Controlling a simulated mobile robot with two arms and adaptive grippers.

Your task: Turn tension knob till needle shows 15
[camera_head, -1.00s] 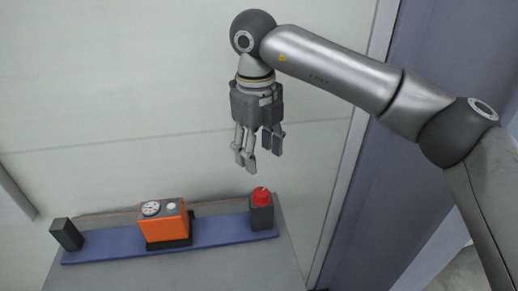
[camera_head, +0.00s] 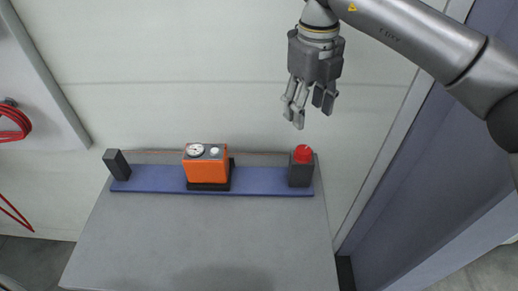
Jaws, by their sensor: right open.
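An orange tension unit (camera_head: 205,171) stands on the blue strip at the back of the grey table. On its top are a round white-faced gauge (camera_head: 196,150) at the left and a small pale knob (camera_head: 214,152) at the right. The needle is too small to read. My right gripper (camera_head: 308,112) hangs fingers down, open and empty, up and to the right of the unit, above the red button in the picture. It touches nothing that I can see. My left gripper is out of view.
A red button on a dark box (camera_head: 302,166) stands at the strip's right end. A dark block (camera_head: 117,164) stands at its left end. The grey table top (camera_head: 210,240) in front is clear. Red cable (camera_head: 14,122) hangs at the far left.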

